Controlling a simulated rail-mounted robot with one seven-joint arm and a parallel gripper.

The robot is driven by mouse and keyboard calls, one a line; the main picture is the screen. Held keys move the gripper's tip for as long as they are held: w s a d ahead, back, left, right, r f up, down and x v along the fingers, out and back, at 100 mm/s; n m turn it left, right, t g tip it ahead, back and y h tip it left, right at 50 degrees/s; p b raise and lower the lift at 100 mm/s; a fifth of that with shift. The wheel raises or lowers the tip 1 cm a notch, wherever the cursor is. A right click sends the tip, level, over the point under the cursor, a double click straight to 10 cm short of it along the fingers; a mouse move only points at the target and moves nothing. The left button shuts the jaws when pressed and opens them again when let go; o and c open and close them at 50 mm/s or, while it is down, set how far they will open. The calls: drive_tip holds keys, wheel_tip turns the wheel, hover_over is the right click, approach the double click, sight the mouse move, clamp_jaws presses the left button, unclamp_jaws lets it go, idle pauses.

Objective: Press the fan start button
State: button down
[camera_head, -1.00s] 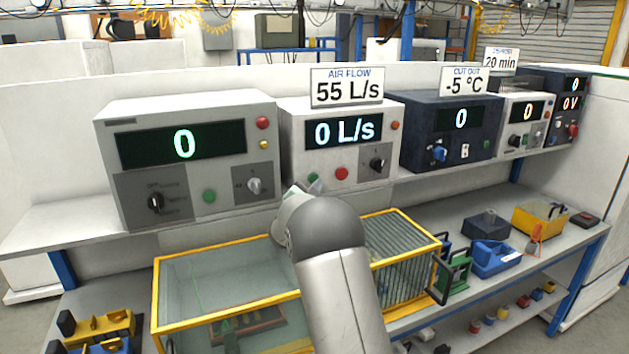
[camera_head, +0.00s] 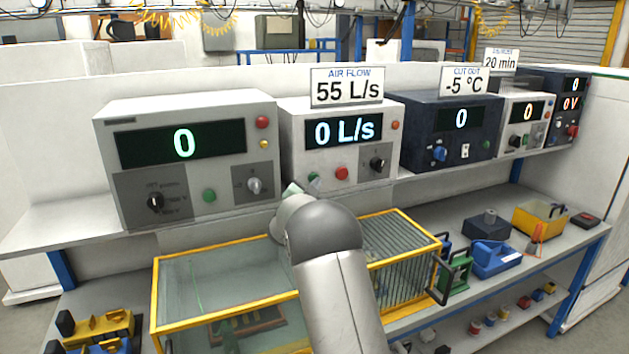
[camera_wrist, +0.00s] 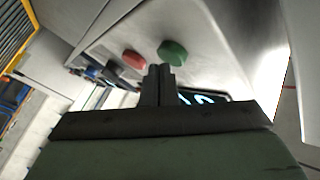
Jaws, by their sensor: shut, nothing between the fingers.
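The fan unit is the light grey box (camera_head: 294,128) under the "AIR FLOW 55 L/s" sign (camera_head: 347,88). Its display (camera_head: 343,130) reads 0 L/s. A green button (camera_head: 314,179) sits low on its front, left of a red button (camera_head: 342,173) and a dark knob (camera_head: 377,164). In the wrist view the green button (camera_wrist: 172,53) is just beyond my gripper's tips, slightly right, with the red button (camera_wrist: 134,60) to the left. My gripper (camera_wrist: 159,68) is shut and empty. I cannot tell whether it touches the panel. In the head view my arm mostly hides it.
A grey unit with a large display (camera_head: 182,145) stands to the left, and a dark blue unit (camera_head: 450,125) to the right. A yellow-framed glass tank (camera_head: 200,280) lies below my wrist. A shelf edge (camera_head: 230,220) runs under the units.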

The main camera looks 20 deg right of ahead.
drive_tip(key=shift+w, duration=0.35)
drive_tip(key=shift+s+f+b, duration=0.1)
drive_tip(key=shift+s+b, duration=0.1)
drive_tip(key=shift+b, duration=0.1)
drive_tip(key=shift+s+b, duration=0.55)
drive_tip(key=shift+s, duration=0.05)
drive_tip(key=shift+s+b, duration=1.8)
drive_tip(key=shift+s, duration=0.7)
